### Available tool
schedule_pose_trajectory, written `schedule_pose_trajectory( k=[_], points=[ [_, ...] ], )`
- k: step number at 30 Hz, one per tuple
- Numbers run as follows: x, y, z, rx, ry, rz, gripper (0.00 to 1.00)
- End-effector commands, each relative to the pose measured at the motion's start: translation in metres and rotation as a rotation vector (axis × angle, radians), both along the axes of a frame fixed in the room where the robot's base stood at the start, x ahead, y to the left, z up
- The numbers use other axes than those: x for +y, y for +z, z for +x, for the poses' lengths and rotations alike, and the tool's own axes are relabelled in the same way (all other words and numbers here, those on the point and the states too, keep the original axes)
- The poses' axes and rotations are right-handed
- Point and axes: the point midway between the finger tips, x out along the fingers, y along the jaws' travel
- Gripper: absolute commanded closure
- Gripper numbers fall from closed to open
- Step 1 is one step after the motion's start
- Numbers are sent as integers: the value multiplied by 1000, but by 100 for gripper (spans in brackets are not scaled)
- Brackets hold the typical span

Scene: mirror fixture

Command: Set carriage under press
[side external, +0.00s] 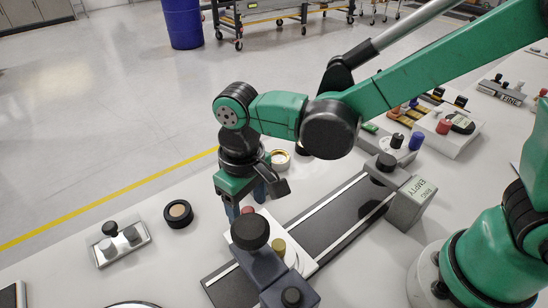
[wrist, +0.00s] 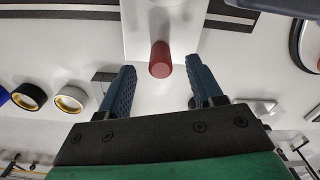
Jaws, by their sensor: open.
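The carriage is a white plate (side external: 303,262) on a dark rail (side external: 330,222) with pale stripes. A red upright handle (side external: 247,210) stands at its end, and a brass-coloured knob (side external: 278,247) shows on it. A blue-grey fixture with a black knob (side external: 250,231), which looks like the press, stands in front and hides part of the plate. My gripper (side external: 246,205) is open and pointing down, its blue fingers at the red handle. In the wrist view the handle (wrist: 160,60) lies between the separated fingertips (wrist: 161,72), with gaps on both sides. The white plate (wrist: 150,22) extends beyond it.
A grey block labelled "RING EMPTY" (side external: 408,203) sits across the rail's right end. A black ring (side external: 178,214) and a metal plate with knobs (side external: 120,244) lie left. A gold-rimmed ring (side external: 280,158) lies behind the gripper. Boxes with coloured knobs (side external: 447,130) fill the far right.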

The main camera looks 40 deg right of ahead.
Motion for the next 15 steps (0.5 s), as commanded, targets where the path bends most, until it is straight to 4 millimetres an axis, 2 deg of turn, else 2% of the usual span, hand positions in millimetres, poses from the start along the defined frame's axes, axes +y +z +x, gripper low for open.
schedule_pose_trajectory(
  k=[6,15],
  points=[
    [0,27,0,-1,0,0,40],
    [0,34,0,-1,0,0,40]
  ],
)
